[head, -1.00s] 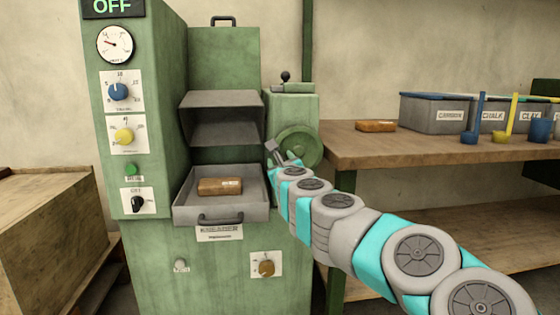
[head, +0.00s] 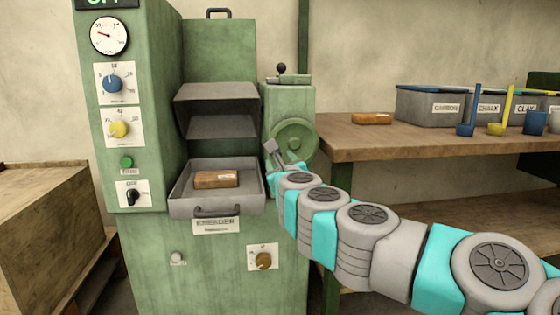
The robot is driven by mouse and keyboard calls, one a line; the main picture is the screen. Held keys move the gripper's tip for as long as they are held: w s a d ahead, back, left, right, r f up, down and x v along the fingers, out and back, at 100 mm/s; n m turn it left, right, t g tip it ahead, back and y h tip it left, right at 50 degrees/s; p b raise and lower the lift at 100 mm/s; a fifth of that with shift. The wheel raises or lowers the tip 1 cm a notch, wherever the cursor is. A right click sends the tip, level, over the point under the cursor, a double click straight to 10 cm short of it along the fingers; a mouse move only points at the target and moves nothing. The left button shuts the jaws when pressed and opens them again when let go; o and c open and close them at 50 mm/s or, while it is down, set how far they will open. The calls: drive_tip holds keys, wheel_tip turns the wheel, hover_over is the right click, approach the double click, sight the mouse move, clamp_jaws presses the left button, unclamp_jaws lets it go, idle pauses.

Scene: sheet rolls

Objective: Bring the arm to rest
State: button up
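My arm (head: 370,240) reaches in from the lower right, in front of the green machine. My gripper (head: 270,150) is at the arm's far end, in front of the machine's green handwheel and just right of the open tray. The gripper is small in view and partly hidden by the wrist, so its opening cannot be made out; no object shows at its tip. The grey tray (head: 183,205) labelled as the kneader's is pulled out, with a brown block (head: 216,179) lying in it. The grey hood (head: 218,97) above the tray is raised.
A wooden workbench (head: 420,143) on the right carries another brown block (head: 371,118), grey labelled bins (head: 428,104), and blue and yellow scoops and a cup. A wooden crate (head: 40,220) stands at the left. The machine's panel has a blue knob (head: 112,83), yellow knob (head: 120,128) and switch (head: 131,196).

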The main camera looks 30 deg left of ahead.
idle(0.3)
drive_tip(key=s+d+r+n+g+y+p, duration=0.4)
drive_tip(key=s+r+n, duration=0.5)
drive_tip(key=s+n, duration=0.45)
drive_tip(key=s+d+f+n+g+h+p, duration=0.2)
drive_tip(key=s+d+f+n+g+h, duration=0.3)
drive_tip(key=d+f, duration=0.6)
drive_tip(key=s+d+f+n+g+h+p, duration=0.25)
drive_tip(key=s+d+f+n, duration=0.3)
drive_tip(key=d+f, duration=0.55)
drive_tip(key=s+d+f+g+h, duration=0.2)
drive_tip(key=s+d+f+h, duration=0.1)
drive_tip(key=s+d, duration=0.5)
drive_tip(key=s+d+f+g+h+p, duration=0.1)
drive_tip(key=s+d+f+g+h, duration=0.2)
drive_tip(key=s+d, duration=0.5)
drive_tip(key=d+f, duration=0.1)
drive_tip(key=d, duration=0.3)
drive_tip(key=shift+n, duration=0.4)
drive_tip(key=shift+h, duration=0.25)
